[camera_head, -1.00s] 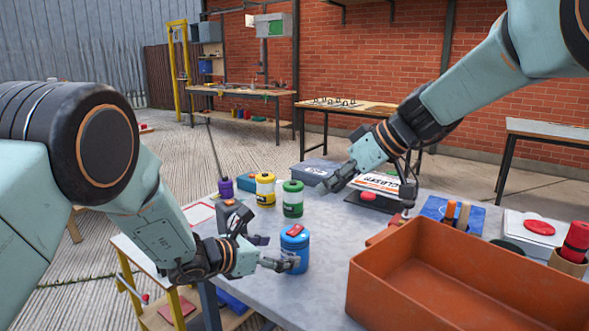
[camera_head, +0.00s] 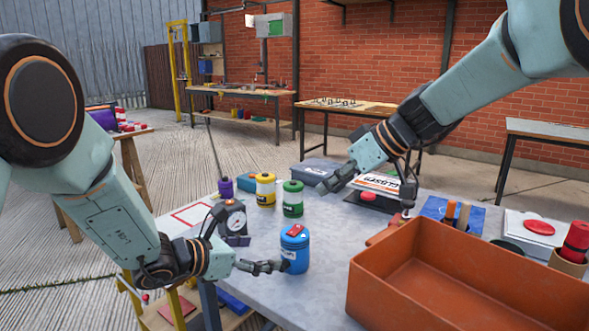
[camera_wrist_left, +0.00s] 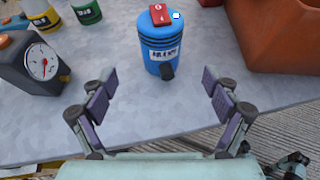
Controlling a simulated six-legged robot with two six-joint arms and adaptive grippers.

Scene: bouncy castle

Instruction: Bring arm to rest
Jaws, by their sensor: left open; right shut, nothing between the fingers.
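My left gripper (camera_head: 262,267) is at the near left edge of the grey table (camera_head: 330,235), in the head view. In the left wrist view its two fingers (camera_wrist_left: 160,105) are spread wide with nothing between them. A blue canister (camera_head: 295,252) with a red tag on its lid stands upright just beyond the fingertips; it also shows in the left wrist view (camera_wrist_left: 162,45). My right gripper (camera_head: 338,182) is shut and empty, held above the table near the black stand with the red button (camera_head: 368,196).
An orange bin (camera_head: 450,285) fills the table's near right. A red-outlined square (camera_head: 191,214) lies at the left edge.

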